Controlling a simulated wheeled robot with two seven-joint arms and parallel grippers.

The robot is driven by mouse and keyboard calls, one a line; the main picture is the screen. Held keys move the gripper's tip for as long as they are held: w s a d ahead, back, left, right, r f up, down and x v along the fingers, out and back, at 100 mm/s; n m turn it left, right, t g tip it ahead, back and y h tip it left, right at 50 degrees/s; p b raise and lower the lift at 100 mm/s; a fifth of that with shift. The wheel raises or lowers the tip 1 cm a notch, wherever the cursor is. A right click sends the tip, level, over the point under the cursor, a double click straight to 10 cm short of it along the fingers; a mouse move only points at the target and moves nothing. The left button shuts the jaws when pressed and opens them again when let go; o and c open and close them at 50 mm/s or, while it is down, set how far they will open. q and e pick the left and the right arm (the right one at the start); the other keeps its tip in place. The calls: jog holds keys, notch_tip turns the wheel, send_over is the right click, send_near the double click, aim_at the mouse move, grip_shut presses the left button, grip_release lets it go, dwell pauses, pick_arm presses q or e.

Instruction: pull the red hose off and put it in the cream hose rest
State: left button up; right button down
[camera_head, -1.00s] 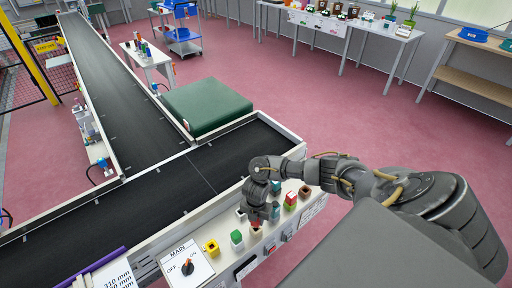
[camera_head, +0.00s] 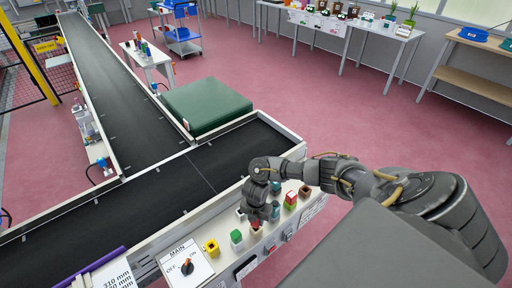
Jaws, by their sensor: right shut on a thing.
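My right gripper (camera_head: 256,216) reaches down over the control panel (camera_head: 222,262) at the front edge of the conveyor. It is shut on a small reddish thing, which may be the end of the red hose; the fingers hide most of it. The hose's length and what it is attached to cannot be made out. I cannot pick out the cream hose rest for sure among the small blocks on the panel. My left gripper is not in view.
The black belt (camera_head: 120,210) behind is empty.

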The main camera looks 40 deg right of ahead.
jog(key=shift+f+b, duration=1.3)
jog(key=shift+f, duration=0.4)
jog(key=c, duration=1)
grip_release()
jog(key=shift+o, duration=0.2)
notch_tip(320, 180, up, 11)
jog(key=shift+f+p, duration=0.1)
jog(key=shift+p, duration=0.95)
